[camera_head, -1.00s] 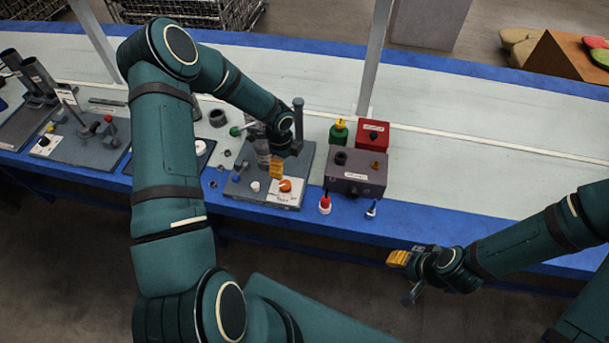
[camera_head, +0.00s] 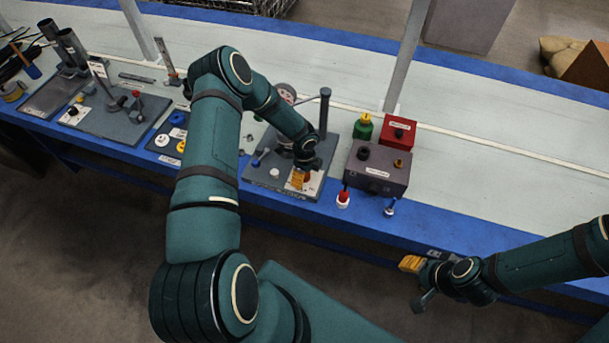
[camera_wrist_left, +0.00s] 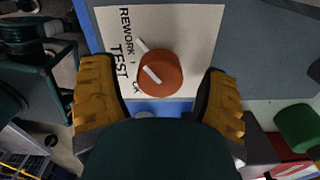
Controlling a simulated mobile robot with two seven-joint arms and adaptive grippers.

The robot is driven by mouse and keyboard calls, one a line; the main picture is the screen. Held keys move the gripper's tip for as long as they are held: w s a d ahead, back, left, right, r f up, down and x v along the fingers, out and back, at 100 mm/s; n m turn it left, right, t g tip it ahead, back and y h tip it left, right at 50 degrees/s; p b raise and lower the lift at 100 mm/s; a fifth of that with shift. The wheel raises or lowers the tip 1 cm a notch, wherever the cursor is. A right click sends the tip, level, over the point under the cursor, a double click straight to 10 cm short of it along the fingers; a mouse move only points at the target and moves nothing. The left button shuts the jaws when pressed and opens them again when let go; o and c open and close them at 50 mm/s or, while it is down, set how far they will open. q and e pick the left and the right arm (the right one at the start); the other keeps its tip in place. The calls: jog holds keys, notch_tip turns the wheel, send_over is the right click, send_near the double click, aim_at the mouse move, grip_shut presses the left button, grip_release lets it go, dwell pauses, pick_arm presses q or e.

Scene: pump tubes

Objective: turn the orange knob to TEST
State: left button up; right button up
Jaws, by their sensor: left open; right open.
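The orange knob (camera_wrist_left: 160,75) sits on a white label plate (camera_wrist_left: 185,25) in the left wrist view. The printed words REWORK and TEST read on the plate to its left; a third word is partly covered by the knob. A white bar on the knob slants toward the upper left, roughly on the TEST side. My left gripper (camera_wrist_left: 158,82) is open, with one yellow finger on each side of the knob and visible gaps. My right gripper (camera_head: 411,265) is open and empty, in front of the table.
A grey box (camera_head: 376,168) with a red box (camera_head: 398,134) behind it stands right of the knob's board (camera_head: 257,178). A dark post (camera_head: 324,112) rises behind. The table's right side is clear.

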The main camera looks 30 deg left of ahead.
pick_arm(q)
jog(key=shift+f, duration=0.35)
jog(key=c, duration=1.2)
jog(key=shift+c, duration=0.2)
